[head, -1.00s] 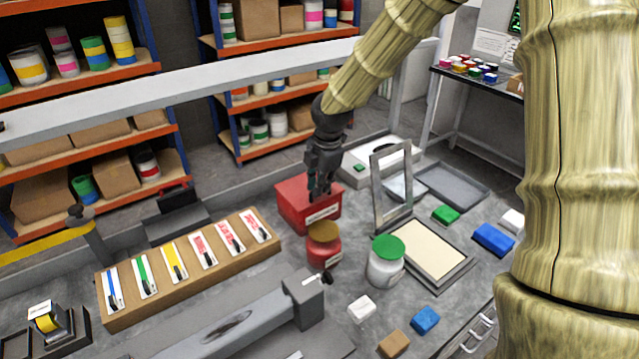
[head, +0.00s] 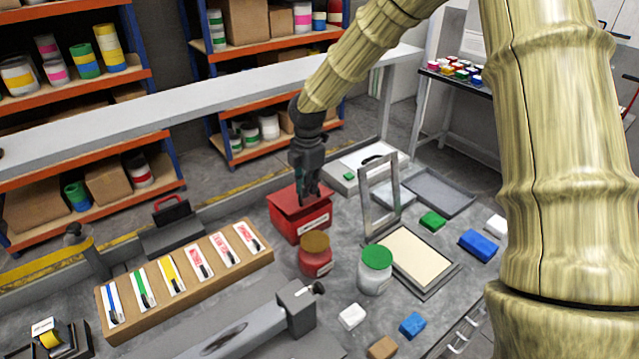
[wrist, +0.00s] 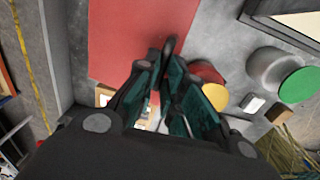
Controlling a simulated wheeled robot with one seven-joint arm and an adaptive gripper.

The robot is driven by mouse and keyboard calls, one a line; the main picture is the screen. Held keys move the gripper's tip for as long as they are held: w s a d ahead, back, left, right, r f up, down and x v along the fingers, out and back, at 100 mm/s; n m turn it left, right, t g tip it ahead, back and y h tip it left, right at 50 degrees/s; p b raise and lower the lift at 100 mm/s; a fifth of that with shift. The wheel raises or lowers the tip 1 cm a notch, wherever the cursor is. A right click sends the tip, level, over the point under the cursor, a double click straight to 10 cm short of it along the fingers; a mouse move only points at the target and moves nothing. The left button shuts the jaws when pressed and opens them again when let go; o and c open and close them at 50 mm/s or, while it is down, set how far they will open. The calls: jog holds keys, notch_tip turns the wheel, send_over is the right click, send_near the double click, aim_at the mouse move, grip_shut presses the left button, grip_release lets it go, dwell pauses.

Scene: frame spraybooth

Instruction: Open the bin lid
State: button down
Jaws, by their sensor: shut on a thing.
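The red bin (head: 290,226) stands on the grey bench, near its back edge, with a white label on its front. Its flat red lid (head: 286,199) looks down on the bin; a small gap could not be told at this size. The lid fills the upper middle of the wrist view (wrist: 120,40). My gripper (head: 311,200) points down at the lid's front right part. In the wrist view its fingers (wrist: 160,78) are closed together at the lid's edge, around a small dark part. The fingers hide most of what they hold.
A red jar with a brown lid (head: 315,262) and a white jar with a green lid (head: 375,277) stand close in front. A hinged grey frame (head: 382,200) rises at right. A cardboard card rack (head: 190,268) lies at left.

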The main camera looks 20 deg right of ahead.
jog(key=shift+w+a+r+p, duration=0.1)
jog(key=shift+w+r+p, duration=0.35)
jog(key=shift+r, duration=0.2)
jog(key=shift+w+a+r+p, duration=0.1)
jog(key=shift+w+r+p, duration=0.3)
jog(key=shift+r, duration=0.25)
jog(key=shift+w+a+r+p, duration=0.25)
jog(key=shift+w+r+p, duration=0.3)
jog(key=shift+w, duration=0.15)
jog(key=c, duration=1.6)
grip_release()
jog(key=shift+w+f, duration=0.15)
jog(key=shift+o, duration=0.4)
jog(key=shift+w+f, duration=0.1)
jog(key=shift+w, duration=0.15)
jog(key=shift+s, duration=0.15)
jog(key=shift+r, duration=0.2)
notch_tip(320, 180, up, 12)
jog(key=shift+s, duration=0.35)
